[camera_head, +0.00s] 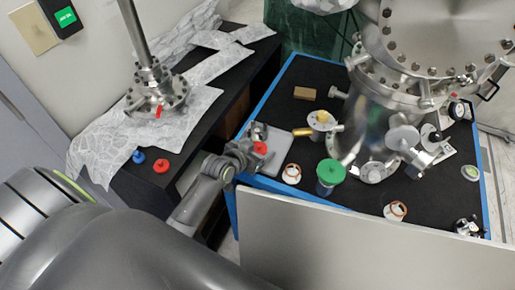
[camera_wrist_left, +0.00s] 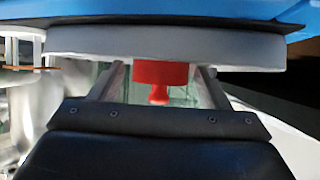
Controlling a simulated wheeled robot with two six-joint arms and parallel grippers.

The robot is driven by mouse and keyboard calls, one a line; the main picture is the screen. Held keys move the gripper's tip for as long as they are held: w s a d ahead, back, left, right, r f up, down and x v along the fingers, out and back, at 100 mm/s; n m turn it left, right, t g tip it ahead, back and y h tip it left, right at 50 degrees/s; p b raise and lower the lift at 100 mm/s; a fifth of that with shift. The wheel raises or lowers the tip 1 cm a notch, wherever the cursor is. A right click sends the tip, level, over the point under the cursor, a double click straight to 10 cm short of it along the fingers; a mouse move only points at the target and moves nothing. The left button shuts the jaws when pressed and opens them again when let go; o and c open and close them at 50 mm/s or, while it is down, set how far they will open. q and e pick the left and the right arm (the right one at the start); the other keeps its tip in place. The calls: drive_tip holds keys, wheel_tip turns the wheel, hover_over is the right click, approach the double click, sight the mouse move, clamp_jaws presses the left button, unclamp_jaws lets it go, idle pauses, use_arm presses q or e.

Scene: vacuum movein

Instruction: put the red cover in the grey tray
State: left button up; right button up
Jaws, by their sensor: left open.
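A red cover (camera_head: 260,148) shows at my left gripper (camera_head: 253,143), over the near left corner of the blue-edged table. The grey tray (camera_head: 275,168) lies flat at that corner, beneath the gripper. In the left wrist view the red cover (camera_wrist_left: 160,75) is between the two fingers of my left gripper (camera_wrist_left: 160,88), with a gap on each side; the jaws are open. The cover meets the pale edge of the tray (camera_wrist_left: 90,42) in that view; I cannot tell whether it rests on the tray. My right gripper is out of view.
A large steel chamber (camera_head: 385,120) stands on the table (camera_head: 345,190). A green-topped part (camera_head: 331,173) and a yellow-knobbed valve (camera_head: 322,119) are near the tray. Another red piece (camera_head: 161,166) and a blue piece (camera_head: 138,157) lie on the left bench. A pale panel (camera_head: 370,235) fills the front.

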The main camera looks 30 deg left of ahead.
use_arm(q)
drive_tip(key=shift+r, duration=0.2)
drive_tip(key=v, duration=1.2)
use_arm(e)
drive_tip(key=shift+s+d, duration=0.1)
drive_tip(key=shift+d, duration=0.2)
use_arm(q)
drive_tip(key=shift+s+f, duration=0.1)
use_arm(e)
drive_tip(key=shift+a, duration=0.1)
